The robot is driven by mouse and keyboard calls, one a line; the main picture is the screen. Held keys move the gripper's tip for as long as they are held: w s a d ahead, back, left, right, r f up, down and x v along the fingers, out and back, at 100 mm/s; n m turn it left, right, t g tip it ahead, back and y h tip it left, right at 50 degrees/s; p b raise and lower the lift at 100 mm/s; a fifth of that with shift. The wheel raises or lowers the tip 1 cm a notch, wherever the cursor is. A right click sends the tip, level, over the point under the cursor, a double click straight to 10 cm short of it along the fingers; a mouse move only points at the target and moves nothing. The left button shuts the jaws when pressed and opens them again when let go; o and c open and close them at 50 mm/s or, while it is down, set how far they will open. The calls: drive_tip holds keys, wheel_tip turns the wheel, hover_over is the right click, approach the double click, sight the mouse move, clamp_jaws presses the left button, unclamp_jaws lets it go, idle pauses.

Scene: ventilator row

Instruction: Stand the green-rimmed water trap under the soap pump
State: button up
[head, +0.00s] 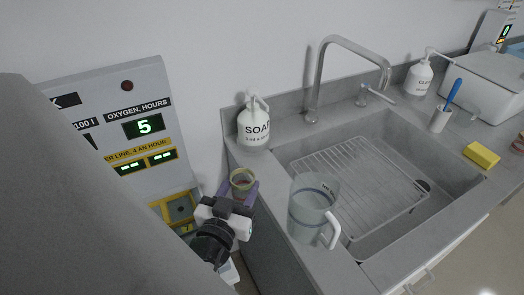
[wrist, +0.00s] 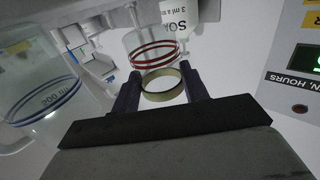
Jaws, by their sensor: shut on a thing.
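The green-rimmed water trap (head: 242,181) is between the purple fingers of my gripper (head: 240,189), left of the sink counter's edge. In the wrist view my gripper (wrist: 160,88) is shut on the trap, with its green rim (wrist: 163,94) between the fingers. Clear plastic with red rings shows just beyond the rim; I cannot tell whether it is the same vessel. The white soap pump (head: 254,128) stands upright on the counter's back left corner, above and slightly right of the trap in the head view. The trap is apart from it.
A clear jug (head: 313,210) with a white handle stands on the counter's near left, right of my gripper. The sink (head: 445,185) holds a wire rack (head: 345,180). The oxygen panel (head: 130,100) is at left. A second pump bottle (head: 418,78) and yellow sponge (head: 481,155) are farther right.

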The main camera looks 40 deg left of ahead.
sight(247, 177)
drive_tip(key=b+x, duration=0.3)
drive_tip(key=shift+f, duration=0.35)
drive_tip(key=b+x, duration=0.2)
drive_tip(key=b, duration=0.4)
drive_tip(key=p+x, duration=0.1)
drive_tip(key=x, duration=0.3)
drive_tip(key=p+x, duration=0.2)
drive_tip(key=x, duration=0.2)
drive_tip(key=r+p+x, duration=0.1)
drive_tip(key=x, duration=0.3)
drive_tip(key=shift+w+d, duration=0.1)
drive_tip(key=shift+w, duration=0.25)
drive_tip(key=shift+w+f, duration=0.1)
drive_tip(key=shift+f, duration=0.15)
drive_tip(key=shift+f+p, duration=0.4)
drive_tip(key=shift+f, duration=1.4)
drive_tip(key=o, duration=1)
drive_tip(key=shift+o, duration=0.2)
